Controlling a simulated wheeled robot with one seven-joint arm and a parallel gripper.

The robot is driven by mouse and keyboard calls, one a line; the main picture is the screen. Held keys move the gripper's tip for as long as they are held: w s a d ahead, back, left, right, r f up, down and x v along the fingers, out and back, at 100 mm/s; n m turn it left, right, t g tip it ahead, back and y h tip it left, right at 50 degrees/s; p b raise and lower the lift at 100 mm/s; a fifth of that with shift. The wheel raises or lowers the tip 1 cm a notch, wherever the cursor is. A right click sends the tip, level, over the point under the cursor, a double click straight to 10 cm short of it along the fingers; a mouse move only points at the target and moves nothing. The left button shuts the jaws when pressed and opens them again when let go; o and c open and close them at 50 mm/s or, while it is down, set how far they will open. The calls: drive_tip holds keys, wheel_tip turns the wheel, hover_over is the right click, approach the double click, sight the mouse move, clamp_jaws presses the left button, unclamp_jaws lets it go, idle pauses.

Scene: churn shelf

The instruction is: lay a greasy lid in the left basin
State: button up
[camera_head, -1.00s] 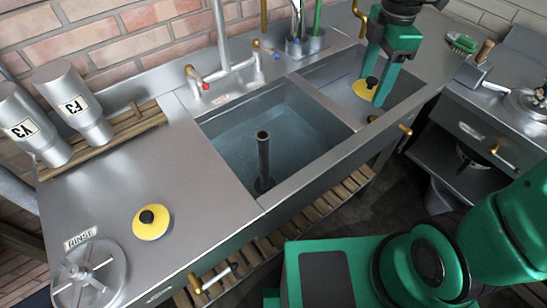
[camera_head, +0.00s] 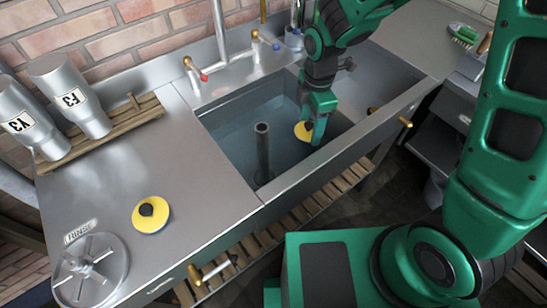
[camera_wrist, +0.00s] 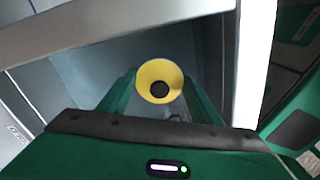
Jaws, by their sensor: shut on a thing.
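My gripper (camera_head: 314,124) is shut on a yellow lid with a dark knob (camera_head: 301,131), which it holds in the right part of the left basin (camera_head: 233,100), clear of the standpipe. How far the lid is above the basin floor I cannot tell. In the wrist view the lid (camera_wrist: 149,72) sits between my two fingers (camera_wrist: 160,98), its knob towards the camera. The left basin holds bluish water with a dark upright standpipe (camera_head: 262,155). A second yellow lid with a dark knob (camera_head: 151,223) lies on the left counter.
Taps (camera_head: 196,75) stand behind the basins. A wooden rack with metal canisters (camera_head: 83,110) and a rinse wheel (camera_head: 90,268) are at left.

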sight(304, 132)
drive_tip(key=shift+n, duration=0.4)
drive_tip(key=f, duration=0.1)
drive_tip(key=a+f, duration=0.1)
drive_tip(key=s+f, duration=0.1)
drive_tip(key=shift+a+f, duration=0.25)
drive_tip(key=shift+a, duration=0.1)
wheel_tip(304, 132, down, 5)
drive_tip(key=shift+r, duration=0.1)
drive_tip(key=shift+w+f, duration=0.1)
drive_tip(key=shift+f, duration=2.2)
drive_tip(key=o, duration=1.2)
drive_tip(key=shift+f, duration=0.1)
drive_tip(key=shift+c, duration=0.2)
wheel_tip(304, 132, up, 12)
drive_tip(key=shift+f, duration=0.1)
drive_tip(key=shift+r, duration=0.25)
